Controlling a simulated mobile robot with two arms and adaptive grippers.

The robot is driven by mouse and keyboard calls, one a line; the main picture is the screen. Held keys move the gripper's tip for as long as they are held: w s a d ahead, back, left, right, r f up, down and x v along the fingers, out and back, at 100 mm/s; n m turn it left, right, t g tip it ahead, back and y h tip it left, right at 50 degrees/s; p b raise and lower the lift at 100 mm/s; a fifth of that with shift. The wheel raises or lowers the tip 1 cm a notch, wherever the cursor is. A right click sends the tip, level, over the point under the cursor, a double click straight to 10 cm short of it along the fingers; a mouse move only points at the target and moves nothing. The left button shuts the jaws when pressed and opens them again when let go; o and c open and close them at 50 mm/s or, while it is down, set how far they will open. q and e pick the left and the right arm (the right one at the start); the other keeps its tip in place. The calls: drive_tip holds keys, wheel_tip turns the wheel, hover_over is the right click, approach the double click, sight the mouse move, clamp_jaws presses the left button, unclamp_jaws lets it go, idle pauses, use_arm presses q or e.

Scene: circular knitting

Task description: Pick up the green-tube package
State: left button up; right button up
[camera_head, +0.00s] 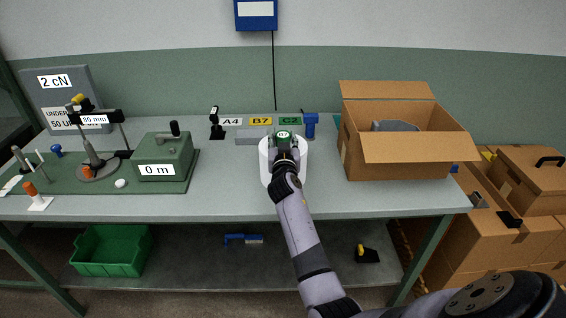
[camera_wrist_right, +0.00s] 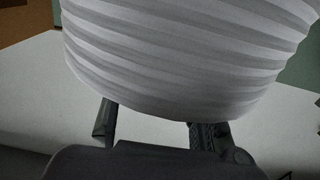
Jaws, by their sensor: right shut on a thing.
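The green-tube package (camera_head: 266,162) is a white wound package with a green tube top (camera_head: 284,134), near the middle of the table in the head view. My right gripper (camera_head: 287,156) is shut on it from the front and covers part of its face. In the right wrist view the white ridged package (camera_wrist_right: 190,55) fills the upper middle, with the fingers of my right gripper (camera_wrist_right: 153,128) at its lower edge. I cannot tell whether the package touches the table. My left gripper is not in view.
An open cardboard box (camera_head: 400,160) with a grey thing inside stands right of the package. Labels A4, B7 and C2 (camera_head: 260,121) lie behind it. A green device (camera_head: 165,155) and a stand sit at left. The table (camera_head: 228,190) is clear between them.

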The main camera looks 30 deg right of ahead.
drive_tip(key=shift+r, duration=0.1)
clamp_jaws()
drive_tip(key=shift+r, duration=0.2)
drive_tip(key=shift+r, duration=0.1)
